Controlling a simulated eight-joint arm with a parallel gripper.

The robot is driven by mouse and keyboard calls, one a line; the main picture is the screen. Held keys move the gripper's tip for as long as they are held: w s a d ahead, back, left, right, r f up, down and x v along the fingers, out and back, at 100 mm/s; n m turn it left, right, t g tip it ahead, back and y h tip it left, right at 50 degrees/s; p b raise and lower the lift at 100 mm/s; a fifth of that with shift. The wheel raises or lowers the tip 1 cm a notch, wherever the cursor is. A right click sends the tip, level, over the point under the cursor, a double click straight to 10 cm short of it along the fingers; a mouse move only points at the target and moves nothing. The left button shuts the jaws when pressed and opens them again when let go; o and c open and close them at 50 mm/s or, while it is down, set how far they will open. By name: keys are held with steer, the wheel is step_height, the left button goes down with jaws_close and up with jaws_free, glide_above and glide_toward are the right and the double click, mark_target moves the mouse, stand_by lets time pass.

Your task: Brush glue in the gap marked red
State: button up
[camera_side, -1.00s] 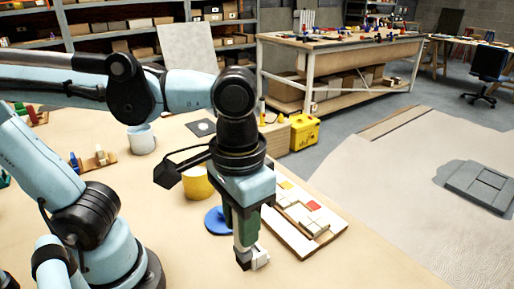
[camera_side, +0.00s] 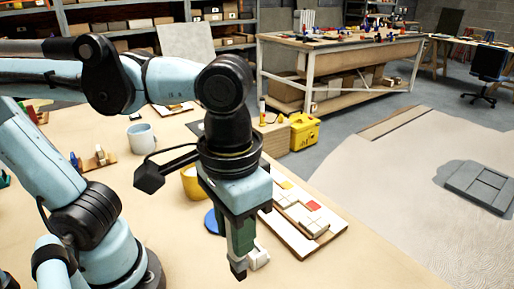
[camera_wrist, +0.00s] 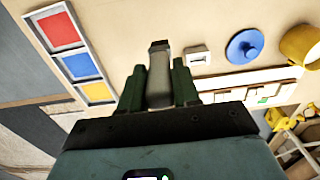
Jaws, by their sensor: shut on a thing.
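My gripper (camera_wrist: 157,78) is shut on a pale grey stick-like tool with a dark tip (camera_wrist: 159,60), which looks like the brush. In the side view my gripper (camera_side: 241,240) points down at the table's front, left of the mosaic panel (camera_side: 300,250). The panel holds pale tiles, a red square (camera_side: 313,206) and a yellow one (camera_side: 287,185). The dark tip is apart from the red square. In the wrist view a strip with red (camera_wrist: 59,30), blue (camera_wrist: 81,65) and yellow (camera_wrist: 98,91) squares lies at upper left. I cannot make out a gap or glue.
A small white block (camera_side: 259,258) lies right beside the tool's tip. A blue disc with a knob (camera_wrist: 243,47) and a yellow mug (camera_wrist: 302,46) lie to the right in the wrist view. A pale grey mug (camera_side: 141,138) stands further back.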

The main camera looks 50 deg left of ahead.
steer(key=w+a+r, duration=0.1)
steer(key=w+a, duration=1)
steer(key=a, duration=0.4)
steer(key=s+a, duration=0.3)
steer(key=a, duration=1.7)
steer(key=shift+w+f, duration=0.15)
steer(key=shift+f, duration=1.3)
steer(key=shift+w+f, duration=0.15)
steer(key=shift+f, duration=1.25)
steer(key=shift+f, duration=0.6)
step_height(320, 180, up, 7)
